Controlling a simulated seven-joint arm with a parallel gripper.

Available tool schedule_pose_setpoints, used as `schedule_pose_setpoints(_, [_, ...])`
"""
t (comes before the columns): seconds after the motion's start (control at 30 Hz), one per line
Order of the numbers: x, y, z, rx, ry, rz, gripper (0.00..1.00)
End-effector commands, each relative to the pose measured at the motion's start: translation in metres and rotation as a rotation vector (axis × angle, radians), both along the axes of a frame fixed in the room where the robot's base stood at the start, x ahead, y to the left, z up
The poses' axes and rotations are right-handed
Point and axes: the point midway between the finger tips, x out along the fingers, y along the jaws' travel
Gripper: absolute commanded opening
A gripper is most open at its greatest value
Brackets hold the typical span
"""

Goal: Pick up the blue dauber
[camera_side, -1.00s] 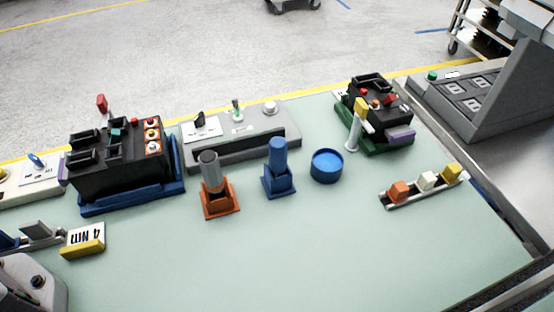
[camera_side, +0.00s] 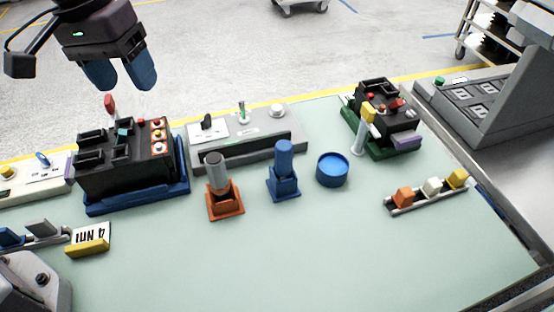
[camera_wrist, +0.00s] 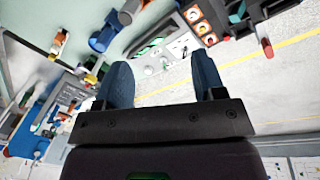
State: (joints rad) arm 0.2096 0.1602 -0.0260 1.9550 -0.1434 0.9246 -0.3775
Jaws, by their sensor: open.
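The blue dauber (camera_side: 285,157) stands upright in a blue square holder (camera_side: 284,187) near the middle of the table in the side view. A blue shape in the wrist view (camera_wrist: 104,34) appears to be the dauber and its holder. My gripper (camera_side: 122,80) is at the upper left of the side view, above and behind the black breaker box. Its two blue fingers are apart with nothing between them. The fingers also show in the wrist view (camera_wrist: 162,82). The gripper is well away from the dauber.
An orange holder (camera_side: 225,207) with a grey cylinder stands left of the dauber, a round blue tub (camera_side: 332,170) right of it. A grey switch panel (camera_side: 247,150) lies behind. Black breaker boxes stand left (camera_side: 125,165) and right (camera_side: 388,118). The table's front middle is clear.

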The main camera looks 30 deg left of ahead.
Motion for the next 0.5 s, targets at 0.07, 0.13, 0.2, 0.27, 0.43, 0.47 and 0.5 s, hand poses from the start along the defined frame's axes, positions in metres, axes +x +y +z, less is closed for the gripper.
schedule_pose_setpoints(0.07, [0.024,-0.023,-0.021,-0.029,0.061,0.102,0.63])
schedule_pose_setpoints(0.13, [0.044,-0.043,-0.039,-0.055,0.111,0.214,0.63])
schedule_pose_setpoints(0.2, [0.061,-0.063,-0.057,-0.080,0.160,0.338,0.63])
schedule_pose_setpoints(0.27, [0.075,-0.080,-0.072,-0.102,0.203,0.451,0.63])
schedule_pose_setpoints(0.43, [0.110,-0.121,-0.101,-0.172,0.312,0.813,0.63])
schedule_pose_setpoints(0.47, [0.116,-0.125,-0.101,-0.187,0.327,0.873,0.63])
schedule_pose_setpoints(0.5, [0.122,-0.129,-0.099,-0.207,0.340,0.948,0.63])
